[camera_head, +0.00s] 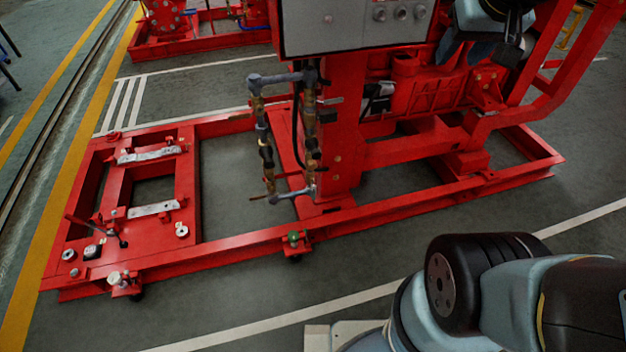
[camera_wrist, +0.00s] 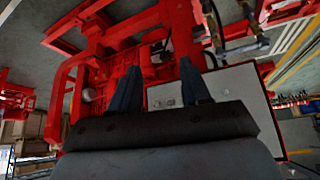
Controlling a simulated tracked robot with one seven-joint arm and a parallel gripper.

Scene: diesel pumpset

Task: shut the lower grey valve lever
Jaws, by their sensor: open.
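Two vertical pipe runs with brass and dark valve bodies (camera_head: 266,158) stand left of the red pumpset in the head view, joined by grey pipe at the top. Small thin levers stick out from them, some reddish. I cannot tell which is the lower grey valve lever. Part of the pipework (camera_wrist: 250,42) shows at the upper right of the wrist view. My gripper (camera_wrist: 160,78) has its two dark blue fingers apart, with nothing between them. In the head view, my wrist is at the top right, in front of the red machine, well apart from the valves.
A grey control panel box (camera_head: 350,25) hangs above and right of the pipes. The red skid frame (camera_head: 240,240) runs along the floor. A red engine block (camera_head: 440,95) stands right of the pipes. The grey floor (camera_head: 235,300) in front is clear.

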